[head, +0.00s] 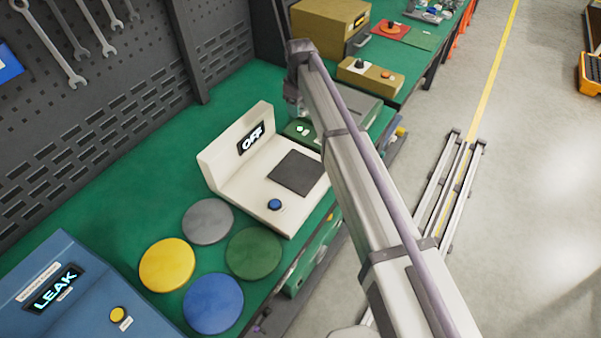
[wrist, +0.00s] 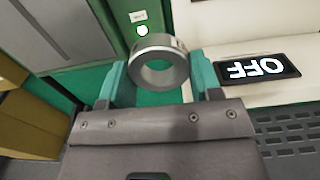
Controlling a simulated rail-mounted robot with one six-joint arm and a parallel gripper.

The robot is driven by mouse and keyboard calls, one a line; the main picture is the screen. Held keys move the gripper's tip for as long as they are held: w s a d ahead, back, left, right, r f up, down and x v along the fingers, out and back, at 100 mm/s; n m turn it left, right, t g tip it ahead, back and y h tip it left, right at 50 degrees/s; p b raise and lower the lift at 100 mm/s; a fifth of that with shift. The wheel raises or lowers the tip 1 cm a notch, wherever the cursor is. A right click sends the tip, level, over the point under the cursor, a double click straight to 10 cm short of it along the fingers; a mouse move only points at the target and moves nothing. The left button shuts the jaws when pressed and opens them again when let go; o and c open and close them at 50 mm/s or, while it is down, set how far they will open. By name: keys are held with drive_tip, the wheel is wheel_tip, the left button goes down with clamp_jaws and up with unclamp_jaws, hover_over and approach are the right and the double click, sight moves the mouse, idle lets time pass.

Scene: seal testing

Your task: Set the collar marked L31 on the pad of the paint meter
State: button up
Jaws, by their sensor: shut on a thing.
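My gripper (wrist: 158,88) is shut on a metal ring-shaped collar (wrist: 160,47), held between its two teal fingers in the wrist view. No L31 mark can be read on it. The white device I take for the paint meter (head: 222,163) stands on the green bench in the head view. Its display reads OFF, and it has a bare dark square pad (head: 297,172) and a blue button (head: 274,204). In the wrist view its OFF display (wrist: 258,68) is to the right of the collar. My gripper and the collar are hidden in the head view.
A green unit with a white button (wrist: 142,30) lies just beyond the collar. Grey (head: 208,221), yellow (head: 167,264), green (head: 254,252) and blue (head: 213,303) discs lie in front of the meter. A blue LEAK unit (head: 85,300) is at lower left. A tool pegboard (head: 100,110) stands behind.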

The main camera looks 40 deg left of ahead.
drive_tip(key=s+d+f+m+b, duration=0.1)
drive_tip(key=s+d+m, duration=0.1)
drive_tip(key=s+d, duration=0.35)
drive_tip(key=m, duration=0.5)
approach(298, 170)
wheel_tip(298, 170, down, 8)
drive_tip(key=b, duration=1.1)
drive_tip(key=shift+r, duration=0.45)
drive_tip(key=shift+c, duration=0.4)
drive_tip(key=shift+f, duration=0.15)
drive_tip(key=o, duration=1.2)
